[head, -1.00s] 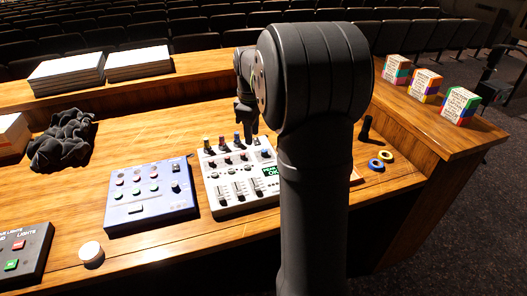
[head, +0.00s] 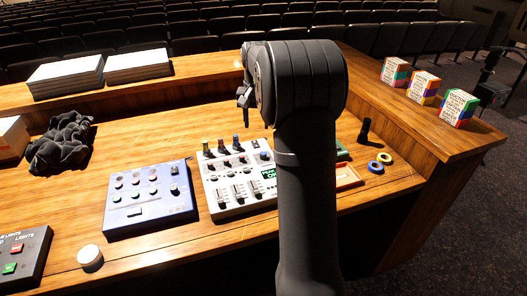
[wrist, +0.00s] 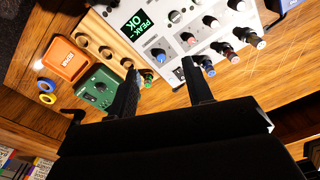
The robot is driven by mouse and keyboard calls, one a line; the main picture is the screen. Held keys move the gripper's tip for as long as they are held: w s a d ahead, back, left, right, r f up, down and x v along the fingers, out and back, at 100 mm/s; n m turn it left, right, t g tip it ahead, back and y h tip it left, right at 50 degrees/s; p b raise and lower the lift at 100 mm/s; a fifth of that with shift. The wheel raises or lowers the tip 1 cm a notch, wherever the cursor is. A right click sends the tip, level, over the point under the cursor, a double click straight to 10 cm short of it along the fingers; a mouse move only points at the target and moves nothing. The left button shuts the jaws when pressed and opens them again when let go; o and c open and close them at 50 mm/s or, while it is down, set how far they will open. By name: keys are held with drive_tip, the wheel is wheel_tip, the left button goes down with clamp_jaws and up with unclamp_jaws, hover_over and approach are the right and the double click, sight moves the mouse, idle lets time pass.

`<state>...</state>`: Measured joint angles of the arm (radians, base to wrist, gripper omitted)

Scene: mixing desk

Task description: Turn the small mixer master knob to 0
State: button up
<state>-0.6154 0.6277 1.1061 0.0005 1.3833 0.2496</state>
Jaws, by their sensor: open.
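The small mixer (head: 228,199) is a white panel with sliders, several knobs and a green "PEAK OK" display; it lies on the desk left of my arm. A blue-capped knob (head: 264,155) stands near its upper right corner. In the wrist view this blue-capped knob (wrist: 160,56) shows beside the display (wrist: 138,23), between and beyond my fingertips. Which knob is the master I cannot read. My gripper (wrist: 160,70) is open and empty, apart from the knob. In the head view my gripper (head: 244,98) hangs above the desk behind the mixer, partly hidden by my arm.
A blue control box (head: 150,197) lies left of the mixer. In the wrist view a green box (wrist: 99,89), an orange box (wrist: 64,58) and tape rolls (wrist: 46,92) lie beside it. A dark cloth (head: 60,143) lies at left. The desk behind the mixer is clear.

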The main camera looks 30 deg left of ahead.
drive_tip(key=w+m, duration=0.7)
drive_tip(key=m, duration=0.8)
drive_tip(key=f, duration=0.6)
drive_tip(key=a+f, duration=0.1)
drive_tip(key=f, duration=1.1)
drive_tip(key=shift+w+a, duration=0.15)
drive_tip(key=shift+w, duration=0.05)
drive_tip(key=c, duration=1)
